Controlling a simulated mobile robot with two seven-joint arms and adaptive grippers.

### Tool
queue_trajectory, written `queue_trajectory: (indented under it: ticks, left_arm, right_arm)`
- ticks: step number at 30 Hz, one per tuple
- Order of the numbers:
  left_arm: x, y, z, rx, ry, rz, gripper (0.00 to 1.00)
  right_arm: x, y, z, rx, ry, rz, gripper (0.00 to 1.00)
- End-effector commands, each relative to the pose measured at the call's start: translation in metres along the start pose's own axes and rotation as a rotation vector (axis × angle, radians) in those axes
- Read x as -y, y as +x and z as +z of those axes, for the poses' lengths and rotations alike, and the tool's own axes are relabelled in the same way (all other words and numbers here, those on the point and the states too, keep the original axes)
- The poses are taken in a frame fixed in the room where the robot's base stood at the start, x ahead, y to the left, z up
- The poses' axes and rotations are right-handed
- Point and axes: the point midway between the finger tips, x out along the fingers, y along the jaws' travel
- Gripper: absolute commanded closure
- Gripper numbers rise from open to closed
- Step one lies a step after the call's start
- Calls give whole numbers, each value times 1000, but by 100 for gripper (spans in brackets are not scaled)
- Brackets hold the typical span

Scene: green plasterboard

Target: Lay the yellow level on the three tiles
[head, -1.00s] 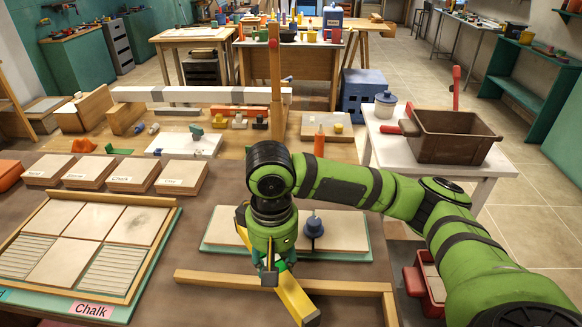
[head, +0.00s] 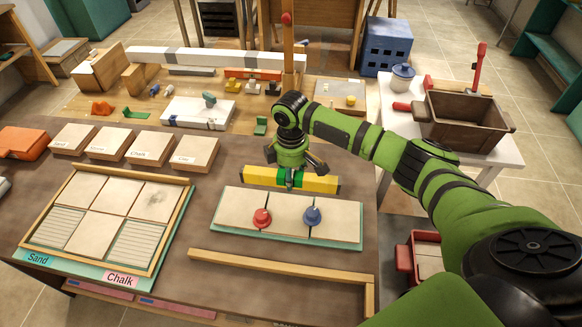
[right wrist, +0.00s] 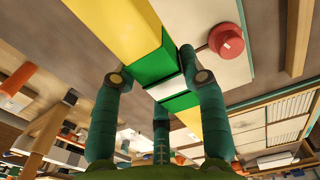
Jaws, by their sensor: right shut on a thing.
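The yellow level (head: 322,184) has a green middle. My right gripper (head: 290,180) is shut on that middle, and the level runs left to right along the far edge of the tiles. It seems to be held above the surface; the exact height is unclear. The three tiles (head: 335,220) lie in a row on a green board. A red knob (head: 262,218) and a blue knob (head: 312,215) stand at the joints between them. The right wrist view shows the gripper fingers around the level (right wrist: 115,25), with the red knob (right wrist: 226,41) beside it. My left gripper is out of view.
A wooden frame strip (head: 280,264) lies in front of the tiles. A framed tile panel (head: 45,212) with "Sand" and "Chalk" labels is at the left. Several small blocks (head: 150,145) and a white board (head: 190,113) lie behind. A brown bin (head: 465,122) stands at the right.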

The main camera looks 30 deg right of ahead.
Motion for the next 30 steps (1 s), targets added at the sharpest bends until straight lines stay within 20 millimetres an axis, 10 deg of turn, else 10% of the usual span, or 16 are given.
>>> queue_trajectory:
  ticks: [15, 30]
  left_arm:
    - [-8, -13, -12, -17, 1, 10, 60]
    - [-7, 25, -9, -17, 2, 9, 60]
  right_arm:
    - [0, -4, 0, -2, -4, -4, 99]
    - [0, 61, 0, -2, -3, -3, 99]
